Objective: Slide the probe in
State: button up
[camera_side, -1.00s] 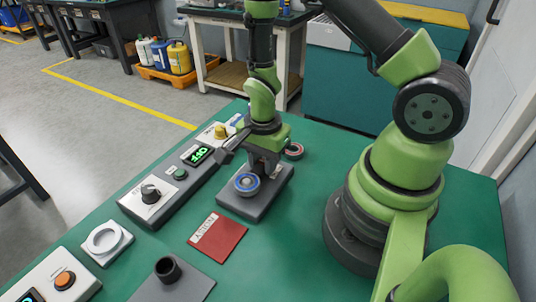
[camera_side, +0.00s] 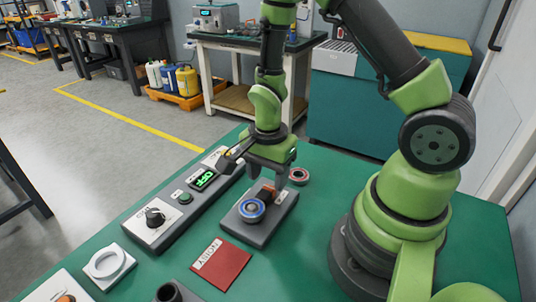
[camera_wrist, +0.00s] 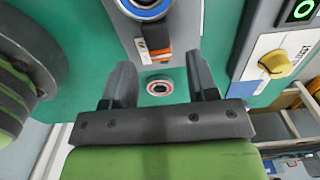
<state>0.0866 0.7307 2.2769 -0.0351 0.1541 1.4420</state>
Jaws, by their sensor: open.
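A small dark piece with an orange-brown band (camera_side: 268,192), perhaps the probe, sits at the far part of a grey block (camera_side: 275,215). The piece also shows in the wrist view (camera_wrist: 160,54) beside a small white label. A round fitting with a blue ring (camera_side: 251,209) is at the block's near end; part of it shows at the top of the wrist view (camera_wrist: 146,8). My gripper (camera_side: 268,173) is above the far part of the block, pointing down. In the wrist view its fingers (camera_wrist: 160,64) are apart, with nothing held between them.
A red-rimmed ring (camera_side: 299,175) lies behind the block. A long control box (camera_side: 158,228) with knobs and a green display stands to the left. A red card (camera_side: 221,262), a white ring holder (camera_side: 108,262) and a dark cup (camera_side: 170,292) are nearer the front.

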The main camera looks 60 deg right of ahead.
notch_tip(320, 180, up, 6)
jog(key=shift+r, duration=0.15)
dwell(0.4)
notch_tip(320, 180, up, 11)
jog(key=n+t, duration=0.3)
jog(key=n, duration=0.3)
send_over(268, 188)
jog(key=s+a, duration=0.2)
jog(key=s+a+r+n+t+y, duration=0.2)
jog(key=s+a+r+n+t, duration=0.1)
jog(key=s+r+n, duration=0.4)
jog(key=shift+s+r+n+t, duration=0.35)
jog(key=shift+n+t, duration=0.15)
jog(key=shift+t, duration=0.1)
jog(key=shift+o, duration=0.3)
dwell(1.9)
